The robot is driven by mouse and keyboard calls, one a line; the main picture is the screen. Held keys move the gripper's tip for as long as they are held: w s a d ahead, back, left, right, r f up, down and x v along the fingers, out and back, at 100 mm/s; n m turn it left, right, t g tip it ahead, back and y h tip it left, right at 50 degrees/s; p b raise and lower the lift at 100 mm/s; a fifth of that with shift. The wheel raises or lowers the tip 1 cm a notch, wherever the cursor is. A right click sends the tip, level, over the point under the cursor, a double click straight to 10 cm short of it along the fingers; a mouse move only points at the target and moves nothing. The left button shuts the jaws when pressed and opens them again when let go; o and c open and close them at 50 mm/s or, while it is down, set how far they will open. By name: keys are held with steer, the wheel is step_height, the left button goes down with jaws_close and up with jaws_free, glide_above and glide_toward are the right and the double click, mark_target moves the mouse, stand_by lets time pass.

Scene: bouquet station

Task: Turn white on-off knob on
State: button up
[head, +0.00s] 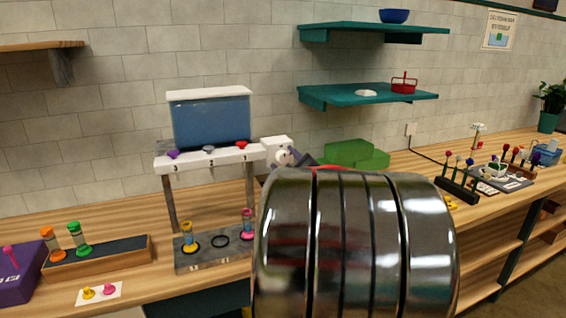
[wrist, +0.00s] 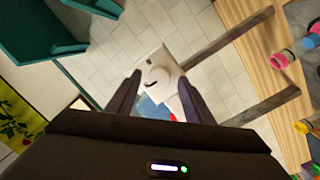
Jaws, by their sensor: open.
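The white on-off knob (head: 284,157) is on the front of a white box (head: 277,144) at the right end of the dispenser's white rail. In the wrist view the round white knob (wrist: 166,71) faces me, with a short dark curved mark on it. My gripper (wrist: 158,78) is open, with one dark finger on each side of the knob in that view. I cannot tell whether the fingers touch it or stop short of it. In the head view my shiny metal arm hides most of the gripper.
The dispenser has a blue tank (head: 211,122) and a purple, a grey and a red valve under it. A grey base (head: 222,250) holds coloured tubes below. A green block (head: 356,158) stands behind to the right. Teal shelves (head: 368,94) hang above.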

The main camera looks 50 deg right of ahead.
steer(key=shift+c, duration=0.6)
steer(key=shift+a, duration=0.1)
steer(key=c, duration=0.9)
steer(key=shift+m, duration=0.4)
steer(key=m, duration=0.3)
steer(key=m+y, duration=0.1)
steer(key=m, duration=0.8)
steer(key=shift+s+d+y, duration=0.1)
steer(key=shift+d+y, duration=0.15)
steer(key=shift+y, duration=0.05)
steer(key=shift+m+y, duration=0.3)
steer(key=shift+m, duration=1.7)
